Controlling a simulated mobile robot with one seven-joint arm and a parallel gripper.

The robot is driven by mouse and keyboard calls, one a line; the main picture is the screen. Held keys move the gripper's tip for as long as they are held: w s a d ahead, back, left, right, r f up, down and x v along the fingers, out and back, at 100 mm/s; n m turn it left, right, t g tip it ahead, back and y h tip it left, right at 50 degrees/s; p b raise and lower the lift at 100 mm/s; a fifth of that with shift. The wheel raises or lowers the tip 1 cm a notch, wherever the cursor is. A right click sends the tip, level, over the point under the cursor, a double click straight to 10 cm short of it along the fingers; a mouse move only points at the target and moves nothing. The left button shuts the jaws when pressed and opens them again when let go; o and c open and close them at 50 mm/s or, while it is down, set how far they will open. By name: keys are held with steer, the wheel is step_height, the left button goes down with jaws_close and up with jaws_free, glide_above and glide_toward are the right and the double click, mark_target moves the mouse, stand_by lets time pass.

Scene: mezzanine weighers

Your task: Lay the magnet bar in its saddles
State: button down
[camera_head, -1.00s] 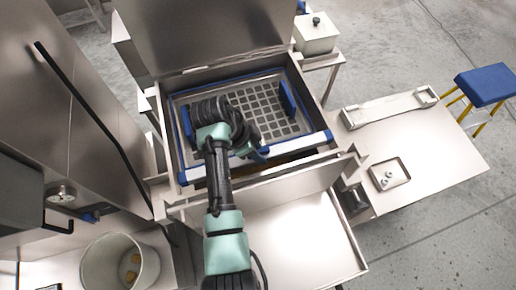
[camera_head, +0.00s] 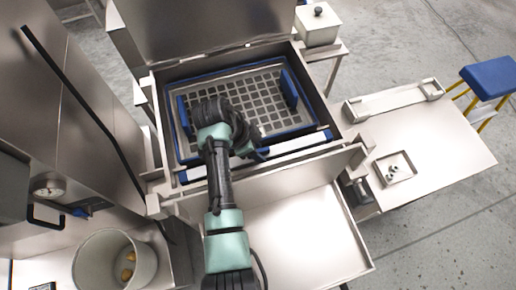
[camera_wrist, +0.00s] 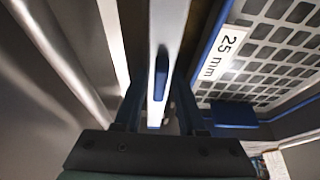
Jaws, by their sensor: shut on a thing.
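The magnet bar (camera_head: 300,144), long and pale with blue ends, is in my gripper (camera_head: 257,153). It lies crosswise in front of the blue-edged screen, near the front of the open steel housing (camera_head: 332,108). In the wrist view the bar (camera_wrist: 167,28) runs up the picture between the fingers of my gripper (camera_wrist: 160,82), which is shut around its blue grip (camera_wrist: 157,92). The saddles are not clearly seen. I cannot tell whether the bar touches anything below it.
The screen (camera_head: 262,95), labelled 25 mm in the wrist view, has upright blue handles. A steel front wall (camera_head: 270,190) stands before the bar. At right, a table (camera_head: 435,150) carries a pale rack with raised ends (camera_head: 395,102) and a small tray (camera_head: 396,168).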

steer(key=shift+w, duration=0.1)
stand_by(0.3)
steer(key=c, duration=0.5)
jaws_free()
steer(key=shift+o, duration=0.5)
steer(key=shift+f, duration=0.15)
steer(key=shift+s, duration=0.25)
steer(key=shift+s+f, duration=0.1)
steer(key=shift+f, duration=0.1)
steer(key=v, duration=1.3)
steer(key=shift+w+r+b, duration=0.25)
steer(key=shift+r+b, duration=0.15)
steer(key=shift+a, duration=0.1)
